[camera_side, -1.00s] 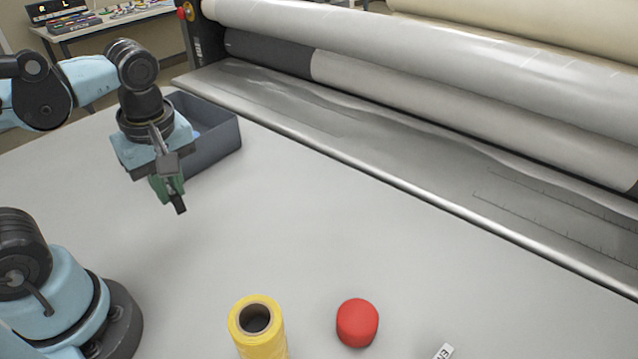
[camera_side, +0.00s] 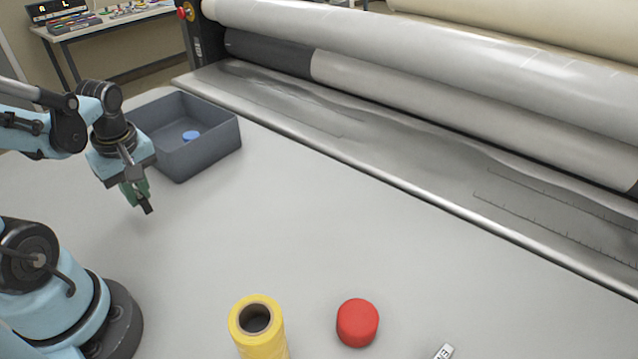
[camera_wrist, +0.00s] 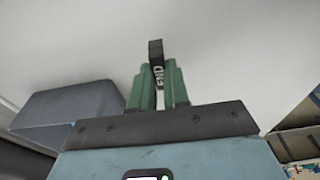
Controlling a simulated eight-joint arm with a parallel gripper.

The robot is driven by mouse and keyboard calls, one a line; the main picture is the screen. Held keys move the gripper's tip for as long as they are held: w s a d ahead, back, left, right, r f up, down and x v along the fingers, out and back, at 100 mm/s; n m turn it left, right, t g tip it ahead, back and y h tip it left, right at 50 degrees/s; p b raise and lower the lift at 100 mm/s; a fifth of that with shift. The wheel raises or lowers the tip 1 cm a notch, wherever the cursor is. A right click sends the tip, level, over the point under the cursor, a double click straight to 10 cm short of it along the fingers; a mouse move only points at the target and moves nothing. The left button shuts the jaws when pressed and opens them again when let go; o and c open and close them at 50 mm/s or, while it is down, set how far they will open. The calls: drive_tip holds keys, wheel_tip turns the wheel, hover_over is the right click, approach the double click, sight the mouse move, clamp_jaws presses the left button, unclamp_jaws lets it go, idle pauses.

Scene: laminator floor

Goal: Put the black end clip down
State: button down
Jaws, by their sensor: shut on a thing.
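My gripper (camera_side: 137,192) is at the left of the side view, pointing down above the bare table. Its green fingers are shut on the black end clip (camera_side: 147,207), which sticks out below the fingertips. In the wrist view the gripper (camera_wrist: 158,85) holds the clip (camera_wrist: 155,52) between its fingers, and the letters "END" show on it. The clip appears to be clear of the table surface, a little above it. Part of the clip is hidden between the fingers.
A grey bin (camera_side: 205,157) with a blue object (camera_side: 190,136) inside stands just right of my gripper. A yellow roll (camera_side: 258,328) and a red round piece (camera_side: 357,323) stand at the front. A white labelled piece (camera_side: 444,352) is cut by the bottom edge. The middle table is clear.

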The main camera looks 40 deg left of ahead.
sight(139, 196)
drive_tip(key=shift+a+f, duration=0.2)
drive_tip(key=shift+f, duration=1.9)
drive_tip(key=shift+f, duration=0.1)
drive_tip(key=c, duration=1.1)
unclamp_jaws()
